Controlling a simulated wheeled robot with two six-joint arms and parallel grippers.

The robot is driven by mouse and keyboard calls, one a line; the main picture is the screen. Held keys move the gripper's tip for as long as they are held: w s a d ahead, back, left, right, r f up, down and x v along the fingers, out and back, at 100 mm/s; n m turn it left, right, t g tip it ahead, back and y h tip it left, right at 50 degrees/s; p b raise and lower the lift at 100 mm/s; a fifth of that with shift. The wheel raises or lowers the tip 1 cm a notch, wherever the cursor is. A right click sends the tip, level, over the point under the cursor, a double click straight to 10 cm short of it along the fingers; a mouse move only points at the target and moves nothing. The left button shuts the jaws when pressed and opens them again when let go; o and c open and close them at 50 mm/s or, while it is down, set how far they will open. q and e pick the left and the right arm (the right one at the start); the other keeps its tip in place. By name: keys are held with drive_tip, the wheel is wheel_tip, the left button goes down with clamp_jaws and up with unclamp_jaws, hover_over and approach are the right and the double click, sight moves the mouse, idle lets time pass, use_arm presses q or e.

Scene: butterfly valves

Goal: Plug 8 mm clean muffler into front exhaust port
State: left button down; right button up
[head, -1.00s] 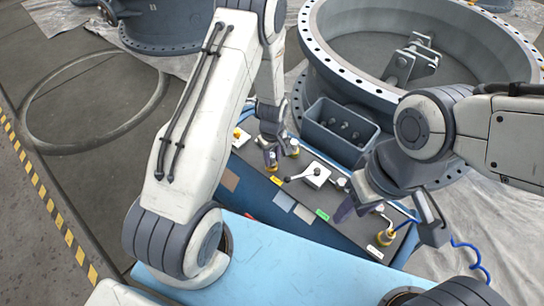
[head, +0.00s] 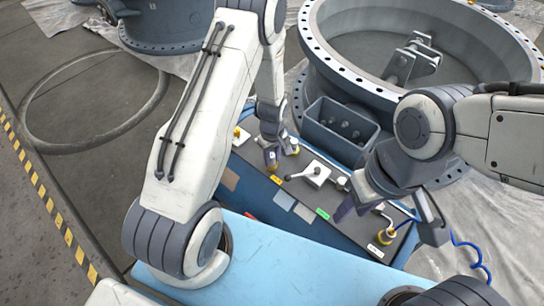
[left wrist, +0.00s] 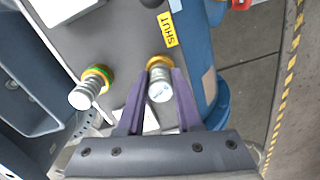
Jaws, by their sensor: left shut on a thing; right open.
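My left gripper (head: 270,158) is low over the panel, its purple fingers closed on a silver muffler (left wrist: 161,88) in the left wrist view. A yellow brass collar (left wrist: 159,63) shows at the muffler's far end, beside a yellow SHUT label (left wrist: 166,30). How deep the muffler sits in the collar cannot be told. A second silver muffler (left wrist: 84,95) with a green and yellow ring stands to its left, apart from the fingers. My right gripper (head: 388,220) is open over the panel's right end, near a brass fitting (head: 385,238).
The dark panel (head: 318,208) carries a lever valve (head: 316,174) and coloured labels. A grey bin (head: 340,128) stands behind it, before a large flanged ring (head: 325,60). A blue coiled hose (head: 470,250) hangs at right. A light blue surface (head: 290,262) lies in front.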

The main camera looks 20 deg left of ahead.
sight(272, 156)
use_arm(q)
drive_tip(key=shift+f, duration=0.1)
unclamp_jaws()
idle(0.4)
drive_tip(key=shift+r+p, duration=3.05)
drive_tip(key=shift+r, duration=0.75)
